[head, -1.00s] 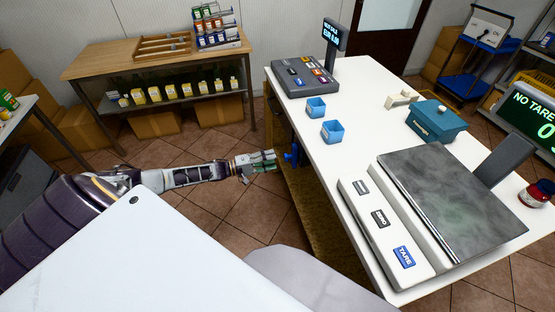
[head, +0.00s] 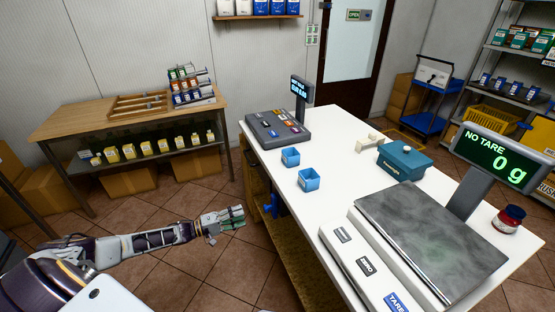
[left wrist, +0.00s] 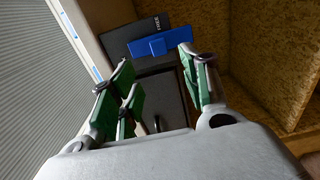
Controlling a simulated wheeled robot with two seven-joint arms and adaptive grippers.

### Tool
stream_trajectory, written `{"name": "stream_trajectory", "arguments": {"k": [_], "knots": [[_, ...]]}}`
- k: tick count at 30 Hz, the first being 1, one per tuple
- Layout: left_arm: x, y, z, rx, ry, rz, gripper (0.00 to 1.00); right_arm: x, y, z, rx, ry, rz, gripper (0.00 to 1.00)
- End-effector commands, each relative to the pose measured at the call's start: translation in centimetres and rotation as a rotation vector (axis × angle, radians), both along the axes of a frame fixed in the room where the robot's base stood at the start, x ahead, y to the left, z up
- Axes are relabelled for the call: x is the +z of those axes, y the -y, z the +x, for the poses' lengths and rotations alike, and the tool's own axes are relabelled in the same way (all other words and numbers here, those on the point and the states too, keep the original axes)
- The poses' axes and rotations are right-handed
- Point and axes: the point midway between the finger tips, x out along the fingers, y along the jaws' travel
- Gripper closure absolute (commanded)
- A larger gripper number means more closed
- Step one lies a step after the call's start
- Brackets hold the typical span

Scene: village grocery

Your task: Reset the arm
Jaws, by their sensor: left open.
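My left arm reaches in from the left in the head view. Its gripper (head: 232,217) hangs over the tiled floor, left of the white counter (head: 345,149) and below its top. In the left wrist view the green-padded fingers (left wrist: 160,92) stand apart with nothing between them. Beyond them are a dark box (left wrist: 130,36) and a blue handle-like part (left wrist: 160,44) under the counter. My right gripper is not in view.
On the counter stand a scale (head: 430,235) reading 0 g, two blue cups (head: 309,180), a teal box (head: 404,160), a keypad register (head: 279,127) and a red jar (head: 509,218). A wooden shelf table (head: 125,117) stands at the back left. Tiled floor between is clear.

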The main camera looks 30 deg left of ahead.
Motion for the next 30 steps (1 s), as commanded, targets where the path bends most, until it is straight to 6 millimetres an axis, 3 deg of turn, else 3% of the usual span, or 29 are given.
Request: {"name": "stream_trajectory", "arguments": {"k": [8, 14, 23, 30], "knots": [[-0.6, 0.0, 0.0, 0.012, 0.005, 0.020, 0.54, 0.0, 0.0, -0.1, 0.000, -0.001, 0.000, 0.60], [-3.0, 0.0, 0.2, 0.067, 0.028, 0.119, 0.54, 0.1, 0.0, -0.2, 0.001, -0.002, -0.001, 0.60], [-9.8, -0.1, -0.6, 0.181, 0.051, 0.401, 0.54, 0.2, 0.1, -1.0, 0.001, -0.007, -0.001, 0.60], [-15.7, -0.3, -2.5, 0.232, 0.030, 0.646, 0.54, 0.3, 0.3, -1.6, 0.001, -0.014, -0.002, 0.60]]}}
